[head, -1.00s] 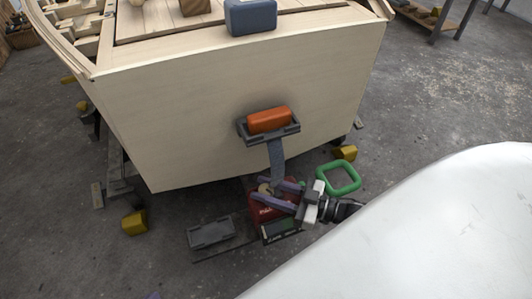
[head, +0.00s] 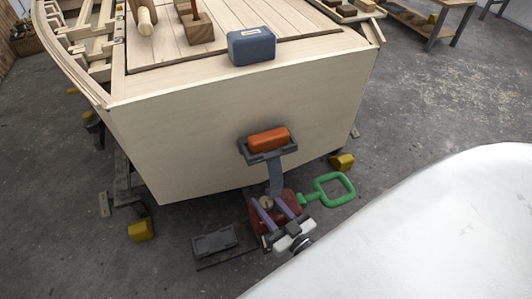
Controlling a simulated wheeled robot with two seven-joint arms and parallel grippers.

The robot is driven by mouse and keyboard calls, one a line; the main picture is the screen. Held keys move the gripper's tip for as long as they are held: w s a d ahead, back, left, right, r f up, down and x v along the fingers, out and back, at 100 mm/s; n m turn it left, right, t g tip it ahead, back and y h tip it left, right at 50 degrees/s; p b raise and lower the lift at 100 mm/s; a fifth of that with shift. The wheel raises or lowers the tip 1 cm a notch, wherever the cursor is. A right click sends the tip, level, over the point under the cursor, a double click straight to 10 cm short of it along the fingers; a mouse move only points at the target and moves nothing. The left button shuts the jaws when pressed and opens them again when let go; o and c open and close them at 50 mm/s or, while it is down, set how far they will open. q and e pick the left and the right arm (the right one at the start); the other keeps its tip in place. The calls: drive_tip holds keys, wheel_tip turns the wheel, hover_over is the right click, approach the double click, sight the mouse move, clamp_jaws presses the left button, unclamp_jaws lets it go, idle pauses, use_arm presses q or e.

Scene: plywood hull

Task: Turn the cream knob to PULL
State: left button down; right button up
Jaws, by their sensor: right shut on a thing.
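The small round cream knob (head: 266,203) sits on the face of a red box (head: 283,217) low in front of the hull's flat end. My right gripper (head: 271,205) has two purple fingers, reaching up and left from its white and dark body at the lower right. The fingers lie on either side of the knob and are shut on it. The fingers and gripper body cover much of the red box, and I cannot read any marking or the knob's pointing direction. My left gripper is not in view.
A green loop handle (head: 335,190) sticks out right of the red box. An orange block (head: 268,139) rests in a grey holder above it. A dark grey tray (head: 214,242) lies left. A blue box (head: 250,46) stands on the hull (head: 190,140). Yellow blocks (head: 141,230) are on the floor.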

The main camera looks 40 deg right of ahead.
drive_tip(key=shift+f, duration=0.1)
idle(0.3)
drive_tip(key=o, duration=1)
drive_tip(key=shift+o, duration=0.2)
drive_tip(key=shift+s, duration=0.1)
